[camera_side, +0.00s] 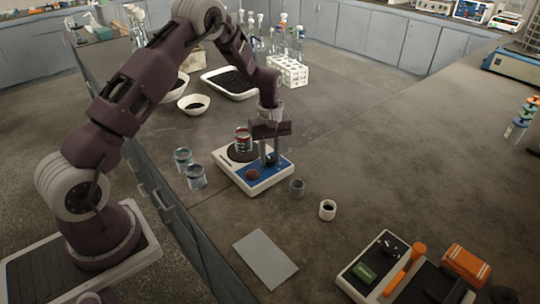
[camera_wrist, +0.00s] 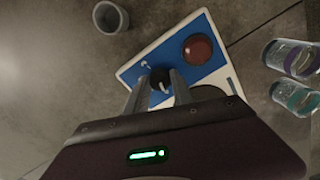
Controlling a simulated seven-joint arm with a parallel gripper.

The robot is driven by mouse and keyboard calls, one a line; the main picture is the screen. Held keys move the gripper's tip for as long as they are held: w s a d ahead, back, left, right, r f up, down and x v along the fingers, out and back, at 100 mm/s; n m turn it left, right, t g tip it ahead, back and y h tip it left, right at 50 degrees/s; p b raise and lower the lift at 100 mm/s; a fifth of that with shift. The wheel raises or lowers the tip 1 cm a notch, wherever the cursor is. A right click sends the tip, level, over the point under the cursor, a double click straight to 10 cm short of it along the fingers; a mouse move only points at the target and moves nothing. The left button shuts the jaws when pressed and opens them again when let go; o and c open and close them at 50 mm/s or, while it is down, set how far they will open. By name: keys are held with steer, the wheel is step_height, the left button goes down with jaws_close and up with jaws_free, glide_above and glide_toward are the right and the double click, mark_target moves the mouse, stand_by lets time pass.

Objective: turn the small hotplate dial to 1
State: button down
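The small hotplate (camera_side: 223,164) is white with a blue front panel (camera_side: 271,181); it also shows in the wrist view (camera_wrist: 208,73). Its black dial (camera_wrist: 158,76) sits on the blue panel, with a small white mark above it that is too small to read. A round red-brown knob (camera_wrist: 198,49) is on the same panel. My gripper (camera_side: 270,160) points down over the panel. In the wrist view its fingertips (camera_wrist: 159,80) stand on either side of the dial, apart and very close to it. Whether they touch it is unclear. The dial's setting cannot be read.
A red-labelled can (camera_side: 243,140) stands on the hotplate's dark round plate. Two glass beakers (camera_side: 195,177) stand to its left. A grey flat sheet (camera_side: 265,259) lies in front.

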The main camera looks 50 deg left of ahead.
mark_target(270, 159)
steer(key=shift+m, duration=0.3)
steer(key=m, duration=0.9)
stand_by(0.3)
steer(key=shift+r+m, duration=0.1)
steer(key=shift+m, duration=0.2)
steer(key=c, duration=1.1)
jaws_free()
step_height(270, 159, up, 7)
